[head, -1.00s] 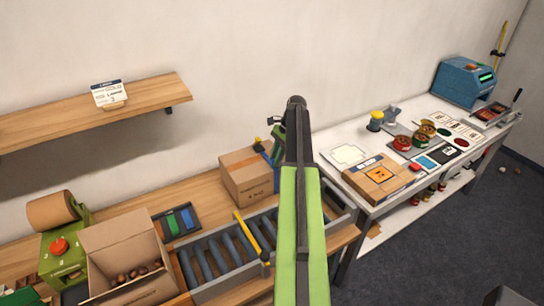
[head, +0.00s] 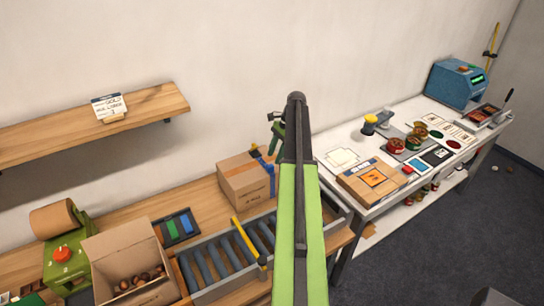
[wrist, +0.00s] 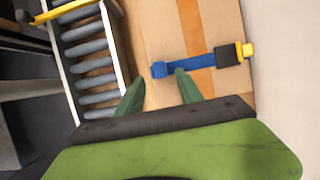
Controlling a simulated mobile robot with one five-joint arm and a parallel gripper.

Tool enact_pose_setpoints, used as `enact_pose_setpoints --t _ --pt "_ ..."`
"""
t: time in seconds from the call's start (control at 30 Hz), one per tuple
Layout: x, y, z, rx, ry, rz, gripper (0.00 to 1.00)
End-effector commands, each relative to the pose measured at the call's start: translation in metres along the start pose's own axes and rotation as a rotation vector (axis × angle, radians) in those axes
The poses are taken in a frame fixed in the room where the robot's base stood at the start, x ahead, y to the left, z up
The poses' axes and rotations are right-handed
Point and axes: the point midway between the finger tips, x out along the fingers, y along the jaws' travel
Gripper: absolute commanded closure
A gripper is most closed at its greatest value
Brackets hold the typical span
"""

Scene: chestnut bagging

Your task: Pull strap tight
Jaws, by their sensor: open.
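A closed cardboard box (head: 240,184) stands on the wooden bench beside the roller conveyor. A blue strap (head: 265,163) crosses its right part, partly hidden by my arm. In the wrist view the blue strap (wrist: 188,66) lies across the box top over orange tape (wrist: 196,30), with a black buckle (wrist: 228,55) and a yellow piece (wrist: 247,50) at its right. My gripper (wrist: 157,84) is open and empty, its green fingers pointing at the strap's left end. The right fingertip is close to the strap; I cannot tell whether they touch.
The roller conveyor (head: 188,270) with a yellow bar (head: 245,242) runs along the bench front. An open box of chestnuts (head: 110,245) and a green tape machine (head: 62,262) stand at left. A shelf (head: 60,126) is above; a white table (head: 352,210) with goods is at right.

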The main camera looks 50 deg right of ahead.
Motion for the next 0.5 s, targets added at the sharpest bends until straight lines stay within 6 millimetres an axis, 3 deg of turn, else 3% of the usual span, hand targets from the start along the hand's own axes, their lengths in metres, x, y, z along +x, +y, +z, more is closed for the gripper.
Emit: enact_pose_setpoints --t 0.03,0.3,0.5 --pt "-0.025 -0.001 0.004 0.001 0.000 0.000 0.56" --pt "-0.092 -0.001 0.004 0.001 0.000 0.000 0.56" --pt "-0.123 -0.001 0.002 0.000 0.001 0.000 0.56"
